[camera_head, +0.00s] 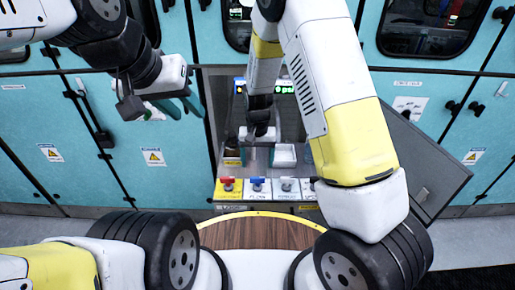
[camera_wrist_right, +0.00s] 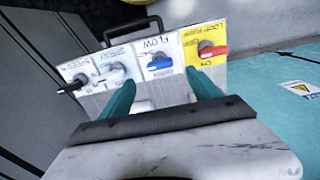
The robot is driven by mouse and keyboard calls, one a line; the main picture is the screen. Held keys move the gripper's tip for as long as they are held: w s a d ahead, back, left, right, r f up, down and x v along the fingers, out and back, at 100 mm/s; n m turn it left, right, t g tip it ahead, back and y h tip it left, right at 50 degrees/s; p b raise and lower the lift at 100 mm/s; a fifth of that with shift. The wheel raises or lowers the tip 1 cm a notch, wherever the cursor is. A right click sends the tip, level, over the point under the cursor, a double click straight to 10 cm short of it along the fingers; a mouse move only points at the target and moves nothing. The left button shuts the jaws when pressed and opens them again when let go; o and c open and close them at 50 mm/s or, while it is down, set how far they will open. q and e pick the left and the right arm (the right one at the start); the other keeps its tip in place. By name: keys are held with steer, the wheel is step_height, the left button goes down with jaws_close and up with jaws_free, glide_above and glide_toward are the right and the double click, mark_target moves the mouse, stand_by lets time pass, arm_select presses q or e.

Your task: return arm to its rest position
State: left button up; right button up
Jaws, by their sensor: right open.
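My right arm reaches down into the open cabinet bay, and its gripper (camera_head: 257,148) is inside the bay above the row of switch modules. In the right wrist view its two teal fingers (camera_wrist_right: 162,92) stand apart with nothing held between them. Beyond the fingers are a yellow panel with a red handle (camera_wrist_right: 212,50), a white panel with a blue handle (camera_wrist_right: 160,64) marked FLOW, and white panels with a white handle and a dark handle (camera_wrist_right: 72,85). My left gripper (camera_head: 178,107) hangs in front of the cabinets at upper left, its teal fingers apart and empty.
The bay's grey door (camera_head: 425,180) stands open at the right, close to my right arm. Teal cabinets (camera_head: 130,130) with dark handles flank the bay. A wooden round surface with a yellow rim (camera_head: 260,232) lies in front. A lit green display (camera_head: 284,88) shows inside the bay.

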stand_by(0.3)
steer(key=s+d+r+t+y, duration=0.1)
steer(key=s+d+r, duration=0.25)
steer(key=r, duration=0.75)
steer(key=s+d+r+t+y, duration=0.2)
steer(key=d+r, duration=0.2)
steer(key=r, duration=0.7)
steer(key=s+d+r+t, duration=0.1)
steer(key=s+d+r, duration=0.2)
steer(key=s+r, duration=0.2)
steer(key=s+d+r+t, duration=0.2)
steer(key=s+d+r, duration=0.2)
steer(key=s, duration=0.4)
steer(key=shift+s+r+n+h, duration=0.35)
steer(key=shift+r+n+h, duration=0.05)
steer(key=shift+r, duration=0.2)
